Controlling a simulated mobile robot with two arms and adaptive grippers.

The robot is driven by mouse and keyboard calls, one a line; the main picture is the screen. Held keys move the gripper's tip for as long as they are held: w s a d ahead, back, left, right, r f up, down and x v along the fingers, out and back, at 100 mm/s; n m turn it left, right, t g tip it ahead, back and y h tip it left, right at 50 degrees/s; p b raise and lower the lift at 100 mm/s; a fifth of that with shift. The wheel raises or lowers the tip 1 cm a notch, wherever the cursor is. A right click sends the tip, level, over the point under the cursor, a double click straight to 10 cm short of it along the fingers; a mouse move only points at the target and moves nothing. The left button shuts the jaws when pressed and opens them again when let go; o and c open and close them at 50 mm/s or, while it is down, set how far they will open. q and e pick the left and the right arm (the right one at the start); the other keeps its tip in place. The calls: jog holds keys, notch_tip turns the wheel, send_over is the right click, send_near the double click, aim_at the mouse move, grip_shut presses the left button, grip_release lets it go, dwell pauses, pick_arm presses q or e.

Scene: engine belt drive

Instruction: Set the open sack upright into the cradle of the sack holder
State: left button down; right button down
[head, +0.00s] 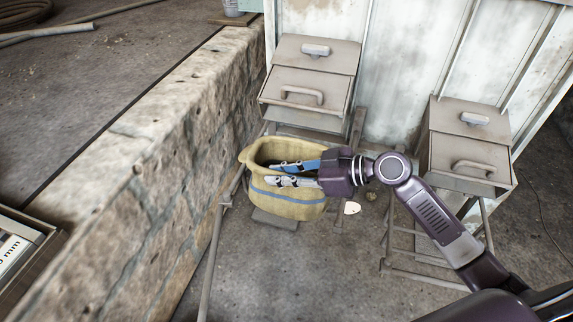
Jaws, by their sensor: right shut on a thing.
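The open sack (290,208) is yellowish with blue stripes, and its mouth faces up. It looks roughly upright, in front of the left metal box. My right gripper (277,174) comes in from the right and is shut on the sack's near rim. One finger is inside the mouth and the other lies on the outside wall. A grey plate (274,219) shows below the sack, and thin metal rails (212,245) run beside it. I cannot clearly tell which of these parts form the sack holder's cradle, or whether the sack rests on the plate. My left gripper is out of view.
A stone wall (135,165) runs along the left. The left metal box (307,87) with handles stands behind the sack. A similar box (462,150) on a legged stand is at the right. Concrete floor (310,275) is clear in front.

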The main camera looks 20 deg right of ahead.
jog(key=shift+w+d+r, duration=0.1)
jog(key=shift+w+d, duration=0.35)
jog(key=shift+w, duration=0.25)
pick_arm(q)
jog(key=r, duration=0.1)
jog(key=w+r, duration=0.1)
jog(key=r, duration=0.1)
jog(key=shift+b, duration=0.3)
pick_arm(e)
jog(key=w, duration=0.1)
jog(key=w+d+f, duration=0.1)
jog(key=w+d, duration=0.1)
jog(key=shift+w+d+f, duration=0.15)
jog(key=shift+f, duration=0.1)
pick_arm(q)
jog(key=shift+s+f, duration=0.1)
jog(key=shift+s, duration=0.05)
pick_arm(e)
jog(key=shift+f, duration=0.15)
jog(key=c, duration=1.8)
grip_release()
jog(key=shift+c, duration=0.2)
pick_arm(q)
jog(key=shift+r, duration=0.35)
